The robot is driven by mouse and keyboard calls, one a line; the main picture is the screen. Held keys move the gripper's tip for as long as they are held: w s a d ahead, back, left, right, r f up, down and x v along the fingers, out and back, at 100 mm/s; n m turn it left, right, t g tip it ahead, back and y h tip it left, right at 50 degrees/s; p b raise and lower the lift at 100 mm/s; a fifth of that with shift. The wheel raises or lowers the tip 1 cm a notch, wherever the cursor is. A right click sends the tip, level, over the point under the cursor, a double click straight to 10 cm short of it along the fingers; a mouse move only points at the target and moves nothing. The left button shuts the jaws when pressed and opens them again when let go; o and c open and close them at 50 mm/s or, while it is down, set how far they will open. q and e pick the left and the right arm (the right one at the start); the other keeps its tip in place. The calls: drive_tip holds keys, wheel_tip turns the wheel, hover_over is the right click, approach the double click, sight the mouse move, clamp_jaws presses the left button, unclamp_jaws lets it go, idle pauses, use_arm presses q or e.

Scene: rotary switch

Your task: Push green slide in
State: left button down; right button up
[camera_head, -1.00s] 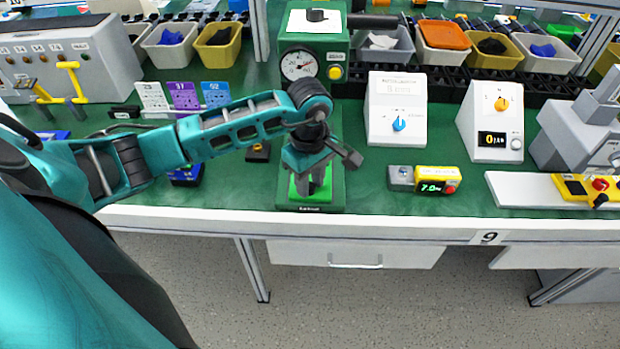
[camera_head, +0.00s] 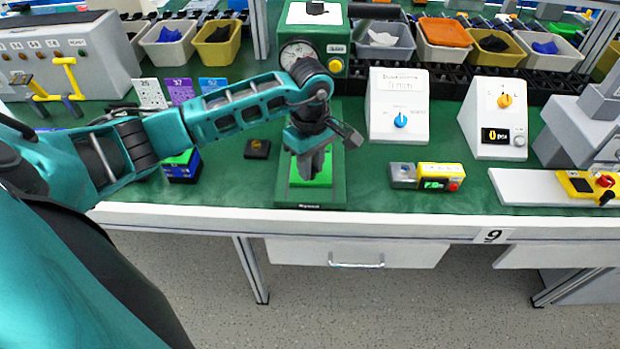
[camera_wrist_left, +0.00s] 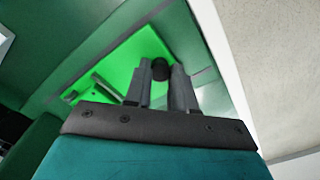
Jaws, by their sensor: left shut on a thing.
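The bright green slide (camera_head: 323,176) sits in the dark green base of the press (camera_head: 284,192), set back from the base's front edge. My left gripper (camera_head: 308,178) points down over the slide. In the left wrist view, the bright green slide (camera_wrist_left: 122,62) lies beyond the fingers. There my left gripper (camera_wrist_left: 161,72) is shut on a small dark round knob (camera_wrist_left: 160,69) at the slide. The fingers hide part of the knob and slide. My right gripper is not in view.
The press with its gauge and yellow button (camera_head: 335,65) stands behind my left wrist. A white box with a blue knob (camera_head: 401,121) and a small yellow display unit (camera_head: 440,170) stand to the right. The green table is bare between the base and this unit.

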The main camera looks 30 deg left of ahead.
use_arm(q)
drive_tip(key=shift+w+a, duration=0.3)
drive_tip(key=shift+w, duration=0.2)
drive_tip(key=c, duration=0.9)
unclamp_jaws()
drive_tip(key=shift+c, duration=0.2)
wheel_tip(320, 180, up, 13)
